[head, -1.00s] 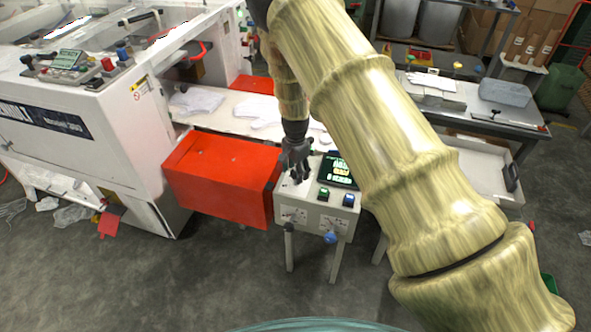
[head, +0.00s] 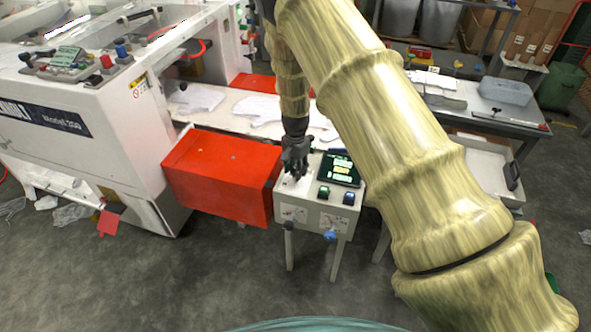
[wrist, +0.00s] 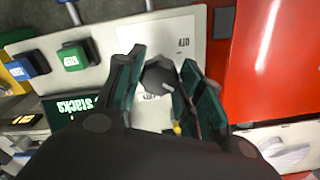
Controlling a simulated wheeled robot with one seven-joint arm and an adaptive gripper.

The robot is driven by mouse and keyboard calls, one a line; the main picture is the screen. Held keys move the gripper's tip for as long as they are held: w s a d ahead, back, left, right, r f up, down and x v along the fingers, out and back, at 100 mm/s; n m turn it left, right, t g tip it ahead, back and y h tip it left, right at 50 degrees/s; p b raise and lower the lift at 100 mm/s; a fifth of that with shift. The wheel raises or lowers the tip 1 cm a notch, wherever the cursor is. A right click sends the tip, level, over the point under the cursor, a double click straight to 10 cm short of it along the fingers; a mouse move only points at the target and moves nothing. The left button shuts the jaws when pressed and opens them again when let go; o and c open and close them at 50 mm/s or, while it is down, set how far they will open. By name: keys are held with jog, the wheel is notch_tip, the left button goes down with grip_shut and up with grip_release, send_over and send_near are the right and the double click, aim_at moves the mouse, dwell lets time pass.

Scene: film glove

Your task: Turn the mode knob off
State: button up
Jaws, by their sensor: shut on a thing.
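The mode knob (wrist: 158,76) is dark and round, with a light pointer mark toward the lower right in the wrist view. It sits on the pale top of the control box (head: 310,190). My gripper (wrist: 162,62) is shut on the knob, with one finger on each side. In the head view my gripper (head: 295,172) points down at the box's left part and hides the knob. Printed labels show beside the knob in the wrist view, partly covered and hard to read.
A green button (head: 324,191), a blue button (head: 349,197) and a dark screen (head: 340,169) share the box top. A red housing (head: 222,175) stands close on the left. White gloves (head: 262,108) lie on the belt behind. The floor in front is clear.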

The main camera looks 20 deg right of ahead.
jog(key=n+b, duration=0.2)
jog(key=n, duration=0.3)
jog(key=n+b, duration=0.1)
jog(key=n, duration=0.4)
jog(key=shift+d, duration=0.1)
jog(key=shift+n, duration=0.3)
dwell(0.3)
jog(key=o, duration=1)
jog(key=shift+r, duration=0.1)
notch_tip(320, 180, up, 12)
dwell(0.3)
